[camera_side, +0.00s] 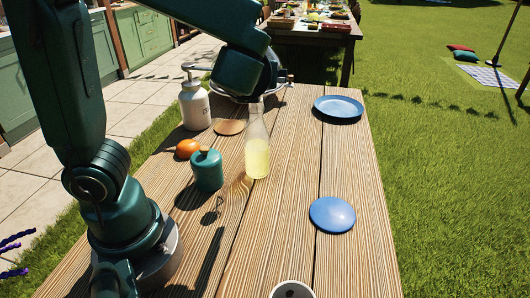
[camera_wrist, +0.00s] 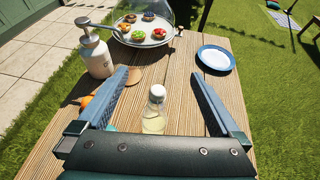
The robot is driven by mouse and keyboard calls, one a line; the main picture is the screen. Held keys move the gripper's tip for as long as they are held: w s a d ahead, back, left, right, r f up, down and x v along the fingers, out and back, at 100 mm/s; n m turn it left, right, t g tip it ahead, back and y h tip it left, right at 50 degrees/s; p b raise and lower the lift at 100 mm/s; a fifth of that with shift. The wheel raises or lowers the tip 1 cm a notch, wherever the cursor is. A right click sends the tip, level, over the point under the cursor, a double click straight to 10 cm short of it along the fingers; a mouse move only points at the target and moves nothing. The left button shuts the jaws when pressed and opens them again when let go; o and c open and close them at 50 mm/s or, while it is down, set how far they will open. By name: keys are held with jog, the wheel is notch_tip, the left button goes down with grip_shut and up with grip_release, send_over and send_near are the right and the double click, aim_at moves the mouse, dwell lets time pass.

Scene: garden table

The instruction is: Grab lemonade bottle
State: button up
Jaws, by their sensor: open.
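The lemonade bottle (camera_side: 257,150) is clear glass with pale yellow liquid. It stands upright near the middle of the wooden table in the side view, its top close under my arm's end. In the wrist view the bottle (camera_wrist: 154,112) is between and just beyond the two spread fingers of my gripper (camera_wrist: 160,95). The fingers stand apart with a wide gap on both sides of the bottle, and nothing is held. In the side view my arm hides the fingers.
Left of the bottle stand a teal jar (camera_side: 207,170), an orange (camera_side: 187,149) and a white pump dispenser (camera_side: 195,105). A round coaster (camera_side: 229,127) lies behind. Blue plates (camera_side: 338,108) and a blue disc (camera_side: 332,214) lie right. A donut tray (camera_wrist: 144,40) is at the far end.

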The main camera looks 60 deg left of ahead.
aim_at(256, 149)
notch_tip(256, 149, down, 16)
jog(key=shift+f, duration=0.1)
jog(key=shift+x, duration=2.6)
jog(key=c, duration=1.5)
grip_shut()
